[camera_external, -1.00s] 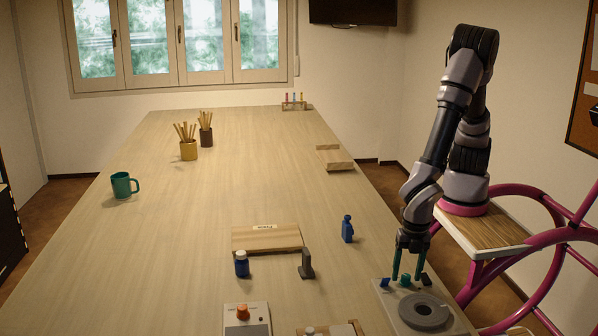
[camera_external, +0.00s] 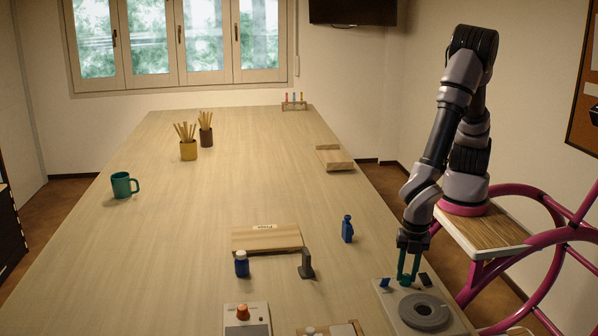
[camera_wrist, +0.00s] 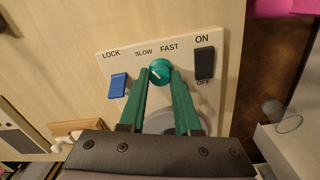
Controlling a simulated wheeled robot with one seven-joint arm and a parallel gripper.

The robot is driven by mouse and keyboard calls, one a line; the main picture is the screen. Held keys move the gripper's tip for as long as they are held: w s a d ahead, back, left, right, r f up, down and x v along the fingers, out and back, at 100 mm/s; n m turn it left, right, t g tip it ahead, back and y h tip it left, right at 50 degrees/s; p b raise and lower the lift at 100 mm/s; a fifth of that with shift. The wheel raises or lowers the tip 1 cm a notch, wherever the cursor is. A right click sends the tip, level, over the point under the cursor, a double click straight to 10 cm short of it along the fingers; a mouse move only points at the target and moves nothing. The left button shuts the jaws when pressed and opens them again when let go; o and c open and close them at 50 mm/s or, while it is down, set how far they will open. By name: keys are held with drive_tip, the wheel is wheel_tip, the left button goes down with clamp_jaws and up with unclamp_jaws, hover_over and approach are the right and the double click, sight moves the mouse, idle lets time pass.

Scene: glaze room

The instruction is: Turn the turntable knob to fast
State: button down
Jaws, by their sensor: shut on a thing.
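The turntable panel (camera_external: 389,304) is a pale plate at the table's right front, with a grey round wheel (camera_external: 440,318). The wrist view shows its teal knob (camera_wrist: 160,68) below the labels SLOW and FAST. A short white mark on the knob seems to lean to the upper left, towards the SLOW side; its exact angle is hard to tell. My gripper (camera_external: 407,282) points down at the panel. Its green fingers, also in the wrist view (camera_wrist: 160,80), are shut on the knob's sides. In the outside view the fingers hide the knob.
A blue LOCK switch (camera_wrist: 118,86) is left of the knob; a black ON/OFF switch (camera_wrist: 204,64) is right. A blue bottle-like figure (camera_external: 347,229), a dark grey stand (camera_external: 306,264) and a box with an orange knob (camera_external: 243,312) stand left of the panel.

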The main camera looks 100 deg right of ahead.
sight(407, 277)
drive_tip(key=m, duration=1.2)
drive_tip(key=shift+w+m, duration=0.1)
drive_tip(key=shift+m, duration=0.2)
idle(0.5)
drive_tip(key=c, duration=0.6)
unclamp_jaws()
wheel_tip(407, 277, up, 11)
drive_tip(key=shift+a+f, duration=0.1)
drive_tip(key=shift+a, duration=0.05)
drive_tip(key=shift+m, duration=0.3)
